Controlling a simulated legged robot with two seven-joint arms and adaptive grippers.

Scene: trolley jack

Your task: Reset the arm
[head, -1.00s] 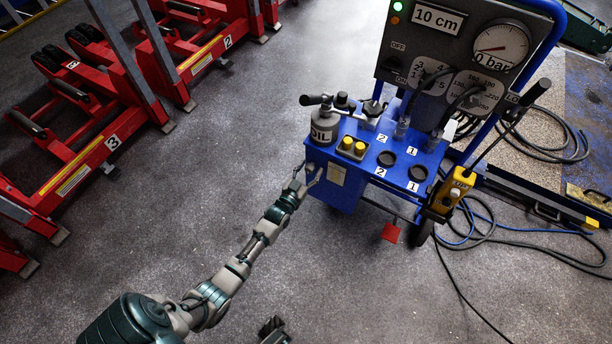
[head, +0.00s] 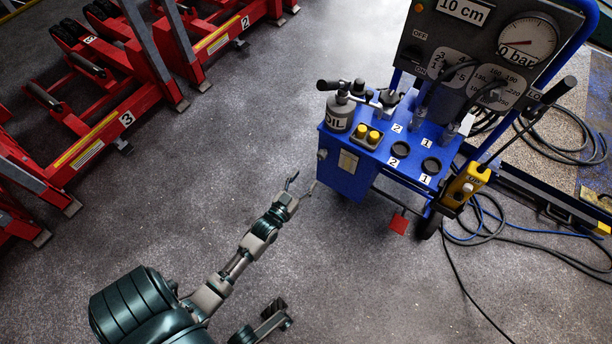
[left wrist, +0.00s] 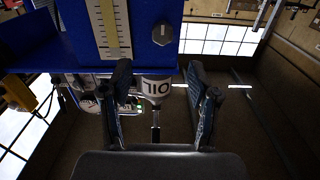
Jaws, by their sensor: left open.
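My left gripper (head: 301,185) is in the head view, just left of the blue trolley's near left corner. Its two thin fingers are spread and hold nothing, with floor visible around them. In the left wrist view the open fingers (left wrist: 163,105) frame the grey OIL canister (left wrist: 155,90), seen upside down beyond them. The OIL canister (head: 340,113) stands on the top left of the blue control trolley (head: 345,180), with a dark handle at its top. A dark end piece (head: 274,308) at the bottom of the head view seems part of my body; its jaw state is unclear.
A grey panel (head: 455,45) with a "10 cm" display and a "0 bar" gauge (head: 527,42) rises behind the trolley. A yellow control box (head: 463,187) hangs at its right. Cables (head: 490,230) lie on the floor. Red lifts (head: 110,125) stand left; the middle floor is clear.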

